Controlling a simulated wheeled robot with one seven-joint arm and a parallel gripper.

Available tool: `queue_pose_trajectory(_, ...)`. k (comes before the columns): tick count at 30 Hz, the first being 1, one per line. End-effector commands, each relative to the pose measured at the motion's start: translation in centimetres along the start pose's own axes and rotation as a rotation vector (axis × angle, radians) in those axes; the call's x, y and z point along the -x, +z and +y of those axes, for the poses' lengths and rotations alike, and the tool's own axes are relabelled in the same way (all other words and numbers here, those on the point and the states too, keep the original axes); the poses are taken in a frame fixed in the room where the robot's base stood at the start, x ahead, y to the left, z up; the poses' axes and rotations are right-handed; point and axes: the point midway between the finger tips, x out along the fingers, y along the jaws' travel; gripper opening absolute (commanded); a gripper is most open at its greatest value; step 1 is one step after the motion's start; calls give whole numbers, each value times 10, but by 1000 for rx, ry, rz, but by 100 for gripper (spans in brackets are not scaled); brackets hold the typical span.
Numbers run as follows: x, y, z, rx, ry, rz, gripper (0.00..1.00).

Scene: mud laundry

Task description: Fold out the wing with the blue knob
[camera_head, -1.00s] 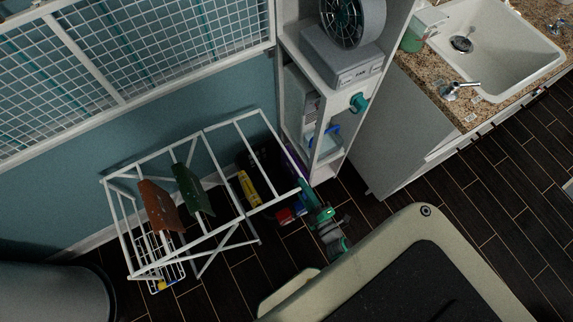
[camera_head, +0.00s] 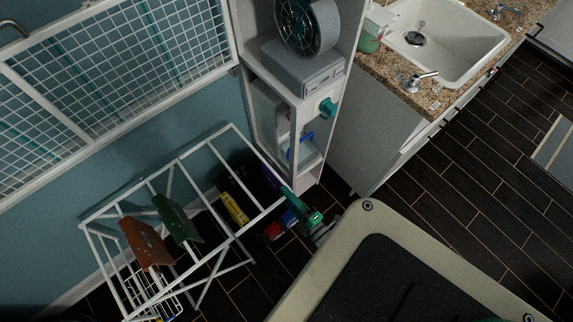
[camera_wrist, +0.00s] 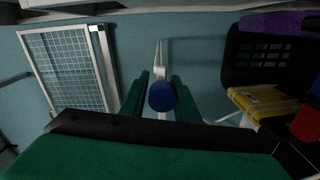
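The white drying rack (camera_head: 232,127) stands by the blue wall in the head view. Its right wing frame reaches out toward my gripper (camera_head: 287,194), which is at the wing's front corner. In the wrist view, the round blue knob (camera_wrist: 162,96) lies between the two green fingers of my gripper (camera_wrist: 161,88). A white bar (camera_wrist: 161,55) runs behind the knob. The knob does not show in the head view.
A brown cloth (camera_head: 146,243) and a green cloth (camera_head: 177,219) hang on the rack. A dark basket (camera_wrist: 265,70) and a yellow item (camera_wrist: 262,100) are to the right. A white shelf tower (camera_head: 300,120) stands behind; a sink counter (camera_head: 390,75) is at the right.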

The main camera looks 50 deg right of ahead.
Motion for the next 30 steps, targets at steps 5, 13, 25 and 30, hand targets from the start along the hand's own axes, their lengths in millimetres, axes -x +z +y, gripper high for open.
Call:
queue_pose_trajectory(5,-1,0,2,0,4,2,43)
queue_pose_trajectory(13,4,0,1,0,1,1,43)
queue_pose_trajectory(25,70,0,0,-1,0,0,43)
queue_pose_trajectory(30,94,0,1,0,1,1,43)
